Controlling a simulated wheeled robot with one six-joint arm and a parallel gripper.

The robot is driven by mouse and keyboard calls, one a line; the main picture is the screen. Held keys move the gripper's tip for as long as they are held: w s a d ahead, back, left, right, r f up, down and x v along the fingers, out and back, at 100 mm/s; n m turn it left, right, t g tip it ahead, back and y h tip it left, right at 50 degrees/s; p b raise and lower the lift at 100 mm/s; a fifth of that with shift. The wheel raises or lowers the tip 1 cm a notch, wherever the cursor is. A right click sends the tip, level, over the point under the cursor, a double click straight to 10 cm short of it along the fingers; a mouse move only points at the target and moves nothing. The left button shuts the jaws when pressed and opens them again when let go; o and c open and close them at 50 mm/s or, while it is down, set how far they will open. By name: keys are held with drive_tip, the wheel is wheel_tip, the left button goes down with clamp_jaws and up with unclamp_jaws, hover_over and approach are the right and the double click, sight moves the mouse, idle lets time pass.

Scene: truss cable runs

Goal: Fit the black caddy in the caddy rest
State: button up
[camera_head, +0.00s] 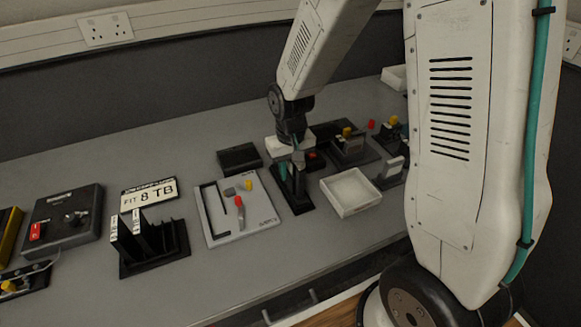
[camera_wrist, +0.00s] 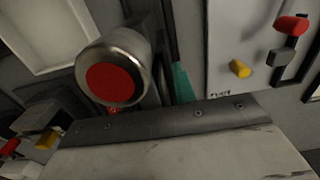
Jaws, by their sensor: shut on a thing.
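My gripper (camera_head: 291,150) points down over a narrow black stand (camera_head: 299,203) in the head view. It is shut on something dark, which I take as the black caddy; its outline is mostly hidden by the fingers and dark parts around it. A teal piece (camera_head: 283,171) stands upright at the stand, just under the gripper, and shows as a teal strip in the wrist view (camera_wrist: 182,84). I take the stand as the caddy rest. I cannot tell whether the held thing touches it. A metal cylinder with a red face (camera_wrist: 110,82) blocks much of the wrist view.
A white tray (camera_head: 378,196) stands right of the stand, and a white board (camera_head: 219,236) with small parts lies left. A black box (camera_head: 240,158) lies behind.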

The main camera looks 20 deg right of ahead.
drive_tip(key=shift+f, duration=0.35)
idle(0.3)
drive_tip(key=o, duration=1.4)
drive_tip(key=shift+o, duration=0.2)
drive_tip(key=shift+r, duration=3.75)
